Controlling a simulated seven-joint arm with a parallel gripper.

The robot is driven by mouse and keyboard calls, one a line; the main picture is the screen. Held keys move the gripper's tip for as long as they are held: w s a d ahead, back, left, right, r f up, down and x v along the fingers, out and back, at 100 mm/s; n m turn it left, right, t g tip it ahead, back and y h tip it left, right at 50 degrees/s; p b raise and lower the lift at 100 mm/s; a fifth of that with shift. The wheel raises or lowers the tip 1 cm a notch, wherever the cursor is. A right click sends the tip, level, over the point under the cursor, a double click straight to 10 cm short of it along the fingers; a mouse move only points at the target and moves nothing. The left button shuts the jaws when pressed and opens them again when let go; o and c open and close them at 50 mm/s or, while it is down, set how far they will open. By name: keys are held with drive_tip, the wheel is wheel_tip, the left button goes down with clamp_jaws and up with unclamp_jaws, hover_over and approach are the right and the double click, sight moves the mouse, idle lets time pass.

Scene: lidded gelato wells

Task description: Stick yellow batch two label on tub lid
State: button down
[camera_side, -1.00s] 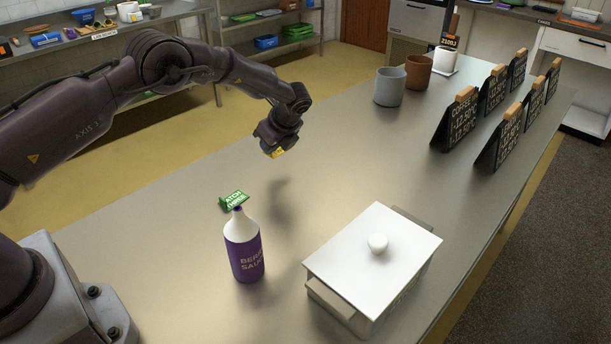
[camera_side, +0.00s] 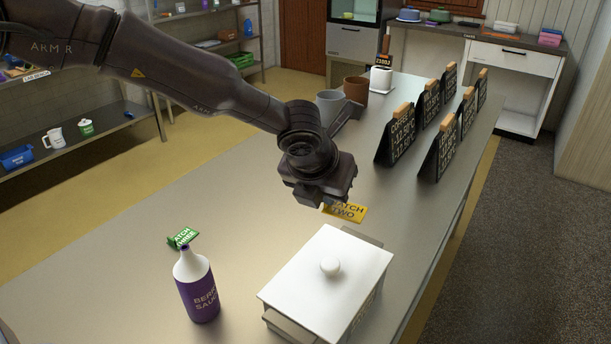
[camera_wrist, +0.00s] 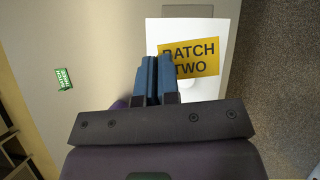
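The yellow label reading BATCH TWO (camera_side: 346,212) is held by its edge at the fingertips of my gripper (camera_side: 326,202). In the wrist view the blue fingers (camera_wrist: 153,72) are together at the left side of the label (camera_wrist: 195,58), hiding part of its lettering. The tub's flat white lid (camera_side: 308,272) has a round knob and sits on the tub, nearer the side camera than the label. In the wrist view the label overlaps the lid (camera_wrist: 225,30) and mostly hides the knob. The label looks raised clear of the lid; the exact gap cannot be told.
A purple berry sauce bottle (camera_side: 198,292) stands left of the tub, with a green label (camera_side: 184,238) behind it. Grey (camera_side: 329,105) and brown (camera_side: 356,90) pots and several black signs (camera_side: 397,137) stand farther back. The counter (camera_side: 130,285) is bare at left.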

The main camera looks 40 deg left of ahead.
drive_tip(key=shift+w+d+f+m+h, duration=0.15)
drive_tip(key=shift+m+h, duration=0.1)
drive_tip(key=shift+m, duration=0.2)
drive_tip(key=shift+s+d+m+h, duration=0.1)
drive_tip(key=shift+m+h, duration=0.15)
drive_tip(key=shift+m, duration=0.2)
approach(333, 246)
drive_tip(key=shift+w+x, duration=0.25)
drive_tip(key=shift+x, duration=2.3)
drive_tip(key=shift+f, duration=0.4)
drive_tip(key=c, duration=1.3)
unclamp_jaws()
drive_tip(key=shift+o, duration=0.2)
drive_tip(key=shift+r, duration=0.1)
drive_tip(key=v, duration=1.3)
